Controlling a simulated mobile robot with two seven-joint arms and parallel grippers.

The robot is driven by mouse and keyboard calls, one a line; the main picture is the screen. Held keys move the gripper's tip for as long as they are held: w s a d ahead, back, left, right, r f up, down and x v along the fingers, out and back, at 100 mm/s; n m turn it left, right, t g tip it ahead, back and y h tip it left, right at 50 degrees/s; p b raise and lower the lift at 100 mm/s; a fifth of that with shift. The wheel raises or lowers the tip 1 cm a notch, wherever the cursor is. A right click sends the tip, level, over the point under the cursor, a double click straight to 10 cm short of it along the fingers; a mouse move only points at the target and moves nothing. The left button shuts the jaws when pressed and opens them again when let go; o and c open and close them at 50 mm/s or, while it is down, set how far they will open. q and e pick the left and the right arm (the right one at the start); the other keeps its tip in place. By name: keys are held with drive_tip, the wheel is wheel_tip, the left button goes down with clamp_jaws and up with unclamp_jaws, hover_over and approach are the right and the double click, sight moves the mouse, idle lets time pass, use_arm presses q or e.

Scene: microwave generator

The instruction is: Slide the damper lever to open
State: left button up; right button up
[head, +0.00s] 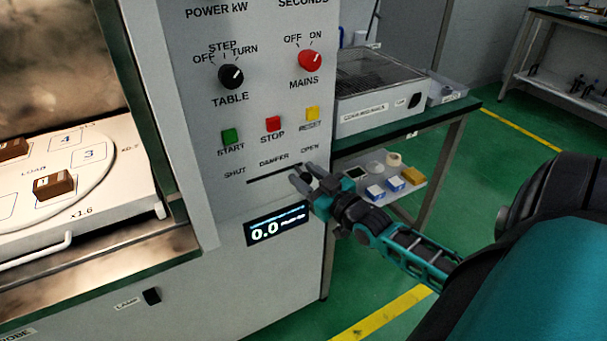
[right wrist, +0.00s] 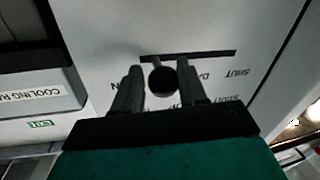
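The damper slot (head: 265,177) is a dark line on the grey panel, under the word DAMPER, with SHUT at its left and OPEN at its right. In the right wrist view the slot (right wrist: 215,54) appears turned over, with SHUT on the right. The damper lever's dark round knob (right wrist: 162,80) stands near the slot's OPEN end. My right gripper (head: 302,176) is at that end in the head view. In the right wrist view its fingers (right wrist: 160,76) are apart, one on each side of the knob, with visible gaps. My left gripper is not in view.
A display (head: 277,226) reading 0.0 sits just below the slot. START (head: 230,137), STOP (head: 273,124) and RESET (head: 312,113) buttons sit above. A green-topped bench (head: 440,115) with a cooling rack box (head: 380,110) stands right of the panel.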

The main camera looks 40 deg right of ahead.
drive_tip(key=o, duration=0.3)
drive_tip(key=s+p, duration=0.1)
drive_tip(key=s, duration=1.2)
drive_tip(key=shift+a, duration=0.2)
